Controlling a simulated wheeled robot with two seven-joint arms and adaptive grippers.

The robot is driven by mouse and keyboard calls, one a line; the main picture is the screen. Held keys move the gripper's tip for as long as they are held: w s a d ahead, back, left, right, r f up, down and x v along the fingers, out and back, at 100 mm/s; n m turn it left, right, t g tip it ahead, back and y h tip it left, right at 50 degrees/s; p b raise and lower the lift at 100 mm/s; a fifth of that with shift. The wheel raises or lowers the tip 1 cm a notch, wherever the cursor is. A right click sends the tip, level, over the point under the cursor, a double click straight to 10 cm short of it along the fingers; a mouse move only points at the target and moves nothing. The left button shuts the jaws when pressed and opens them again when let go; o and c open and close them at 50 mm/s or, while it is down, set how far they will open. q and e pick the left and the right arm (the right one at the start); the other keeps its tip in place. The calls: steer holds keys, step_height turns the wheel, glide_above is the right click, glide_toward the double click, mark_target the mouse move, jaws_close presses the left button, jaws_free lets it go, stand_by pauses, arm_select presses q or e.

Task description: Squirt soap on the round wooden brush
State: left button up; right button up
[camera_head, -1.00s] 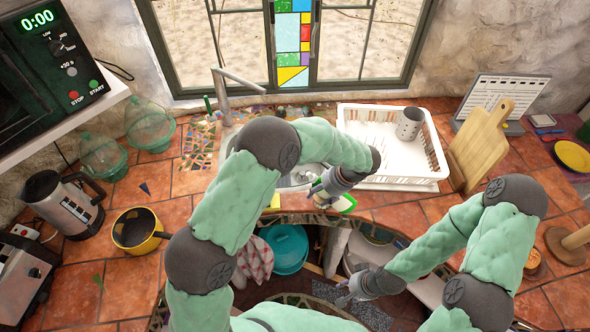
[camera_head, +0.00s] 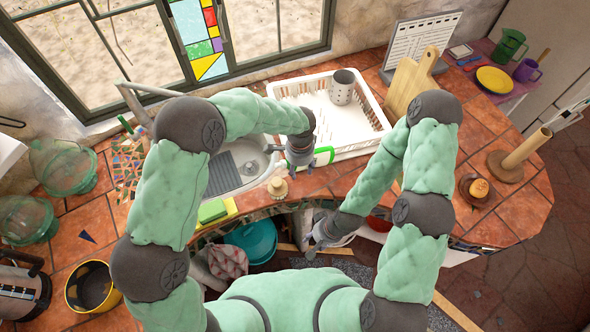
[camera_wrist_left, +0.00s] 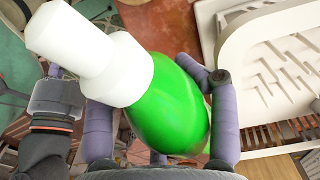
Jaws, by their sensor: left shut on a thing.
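A green soap bottle (camera_head: 324,156) is in my left gripper (camera_head: 300,158), over the counter between the sink and the dish rack. In the left wrist view the bottle (camera_wrist_left: 172,108) lies between the fingers (camera_wrist_left: 158,110), its white cap (camera_wrist_left: 85,50) pointing to the upper left. In the head view the gripper hides part of it. What looks like the round wooden brush (camera_head: 278,187), small and pale tan, sits on the counter just below and left of the left gripper, apart from it. My right gripper (camera_head: 316,243) hangs low by the counter's front edge; its fingers are too small to judge.
The sink (camera_head: 243,160) is left of the brush. A green and yellow sponge (camera_head: 214,210) lies at the front edge. A white dish rack (camera_head: 352,148) with a metal cup (camera_head: 342,88) stands behind the bottle. A cutting board (camera_head: 408,85) leans at the right.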

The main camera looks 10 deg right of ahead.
arm_select(q)
steer(key=shift+w+d+f+t+h, duration=0.2)
steer(key=shift+d+t+h, duration=0.15)
steer(key=shift+h, duration=0.55)
steer(key=shift+d+r+h, duration=0.1)
steer(key=shift+r+h, duration=0.25)
steer(key=shift+h, duration=0.05)
steer(key=shift+w+d+r+t+h+b, duration=0.15)
steer(key=shift+t+h+b, duration=0.1)
steer(key=shift+h+b, duration=0.45)
step_height(320, 180, up, 4)
steer(key=h+b, duration=0.1)
steer(key=b, duration=0.7)
steer(key=t+h+b, duration=0.1)
steer(key=h+b, duration=0.1)
steer(key=b, duration=0.6)
steer(key=h+b, duration=0.2)
steer(key=b, duration=0.6)
steer(key=shift+d+f+t, duration=0.15)
steer(key=shift+f+t, duration=0.1)
steer(key=shift+t, duration=0.15)
steer(key=shift+r, duration=0.2)
steer(key=shift+p, duration=0.3)
